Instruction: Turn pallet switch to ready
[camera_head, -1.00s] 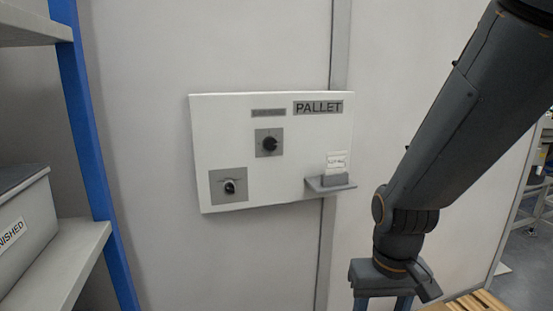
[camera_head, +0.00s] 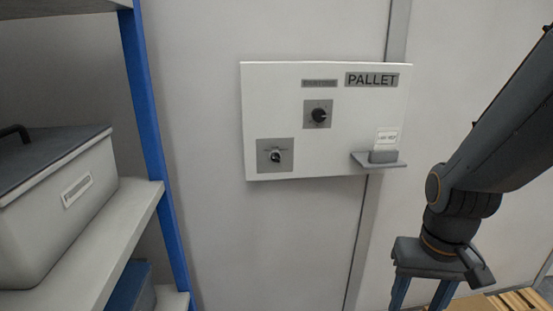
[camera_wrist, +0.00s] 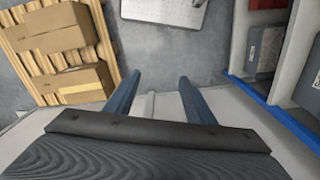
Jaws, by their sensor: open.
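A white panel (camera_head: 340,155) with a PALLET label (camera_head: 371,80) is fixed to the grey wall. It carries two dark knobs on grey plates: an upper knob (camera_head: 319,115) near the middle and a lower knob (camera_head: 276,156) at the lower left. The small print around them is too blurred to read. My gripper (camera_head: 421,303) hangs at the lower right in the head view, below and to the right of the panel, apart from it. In the wrist view its blue fingers (camera_wrist: 158,92) are spread with nothing between them.
A small ledge (camera_head: 379,161) with a card sticks out at the panel's lower right. A blue-posted shelf (camera_head: 146,205) with a lidded grey bin (camera_head: 60,205) stands on the left. In the wrist view, cardboard boxes (camera_wrist: 75,84) lie on a wooden pallet (camera_wrist: 22,62).

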